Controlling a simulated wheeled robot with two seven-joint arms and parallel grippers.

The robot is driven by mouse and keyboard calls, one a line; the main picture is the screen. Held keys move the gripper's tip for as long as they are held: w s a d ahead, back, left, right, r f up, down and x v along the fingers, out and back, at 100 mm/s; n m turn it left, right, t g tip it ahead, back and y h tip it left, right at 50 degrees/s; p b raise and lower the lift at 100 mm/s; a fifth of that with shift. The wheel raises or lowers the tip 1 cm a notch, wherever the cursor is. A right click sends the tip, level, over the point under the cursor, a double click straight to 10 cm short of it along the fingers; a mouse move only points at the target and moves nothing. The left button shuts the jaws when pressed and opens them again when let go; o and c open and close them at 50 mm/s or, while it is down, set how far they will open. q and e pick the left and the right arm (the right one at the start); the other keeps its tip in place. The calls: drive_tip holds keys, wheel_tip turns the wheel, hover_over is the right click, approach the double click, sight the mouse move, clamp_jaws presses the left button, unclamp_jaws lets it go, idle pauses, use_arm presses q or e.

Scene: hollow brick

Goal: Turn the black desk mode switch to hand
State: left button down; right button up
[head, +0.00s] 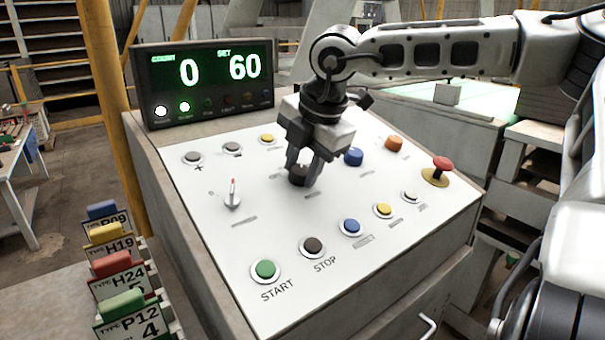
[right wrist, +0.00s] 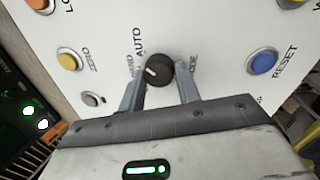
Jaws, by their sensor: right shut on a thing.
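The black mode switch (head: 298,176) is a round knob in the middle of the sloping white desk panel. It also shows in the right wrist view (right wrist: 160,71), with a short white mark at its left, turned toward lettering ending in "ND" beside the finger. "AUTO" is printed just above that, and "MODE" is partly hidden by the other finger. My right gripper (head: 302,170) comes down from above and is shut on the knob, one finger on each side. My left gripper is not in view.
Buttons surround the switch: a blue one (head: 353,157), a white lever (head: 232,194), and START (head: 265,269) and STOP (head: 313,246) at the front. A counter display (head: 205,82) stands behind, reading 0 and 60.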

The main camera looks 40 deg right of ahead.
drive_tip(key=n+b, duration=0.2)
drive_tip(key=n, duration=0.1)
drive_tip(key=shift+f+n, duration=0.1)
drive_tip(key=shift+n, duration=0.2)
drive_tip(key=n+b, duration=0.1)
drive_tip(key=n, duration=0.3)
drive_tip(key=shift+d+y, duration=0.1)
drive_tip(key=shift+y, duration=0.2)
drive_tip(key=shift+n, duration=0.3)
drive_tip(key=o, duration=1)
drive_tip(key=shift+r, duration=0.2)
drive_tip(key=v, duration=1.6)
drive_tip(key=shift+w, duration=0.25)
